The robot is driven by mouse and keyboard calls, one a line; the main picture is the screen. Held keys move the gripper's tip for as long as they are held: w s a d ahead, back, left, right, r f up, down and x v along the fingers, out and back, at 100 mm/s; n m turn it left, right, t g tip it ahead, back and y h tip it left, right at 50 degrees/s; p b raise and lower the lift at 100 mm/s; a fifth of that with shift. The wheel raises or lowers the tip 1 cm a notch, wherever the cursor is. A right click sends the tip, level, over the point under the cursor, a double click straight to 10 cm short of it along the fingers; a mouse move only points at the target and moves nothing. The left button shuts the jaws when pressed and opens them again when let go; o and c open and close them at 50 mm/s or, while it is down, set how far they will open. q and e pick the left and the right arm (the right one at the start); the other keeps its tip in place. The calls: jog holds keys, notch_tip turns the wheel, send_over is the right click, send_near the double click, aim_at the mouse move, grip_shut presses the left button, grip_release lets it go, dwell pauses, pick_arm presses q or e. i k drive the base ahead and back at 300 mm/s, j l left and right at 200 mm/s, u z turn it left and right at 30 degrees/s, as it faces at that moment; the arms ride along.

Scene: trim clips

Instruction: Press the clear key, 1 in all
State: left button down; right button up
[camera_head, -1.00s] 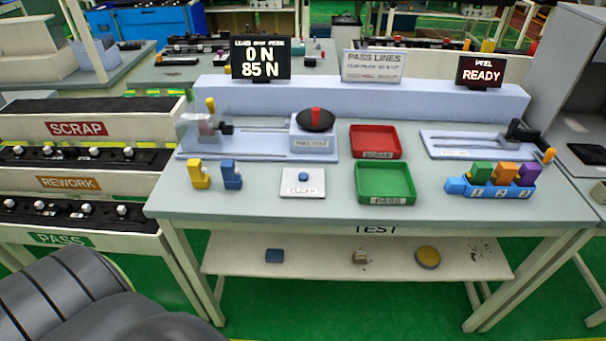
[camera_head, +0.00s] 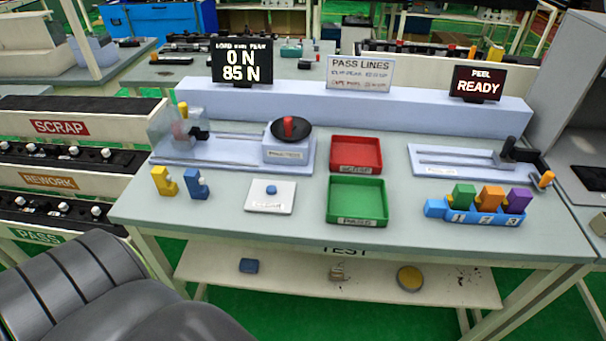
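Neither gripper shows.
Yellow (camera_head: 165,182) and blue (camera_head: 197,184) clips stand left of the key. Behind it is the press fixture with a black and red knob (camera_head: 290,130). Red (camera_head: 356,154) and green (camera_head: 357,200) trays lie right. A blue clip rack (camera_head: 472,212) stands farther right.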

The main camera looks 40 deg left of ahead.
aim_at(271, 189)
jog(key=i+l, duration=0.7)
jog(key=i+u, duration=0.1)
jog(key=u, duration=1.1)
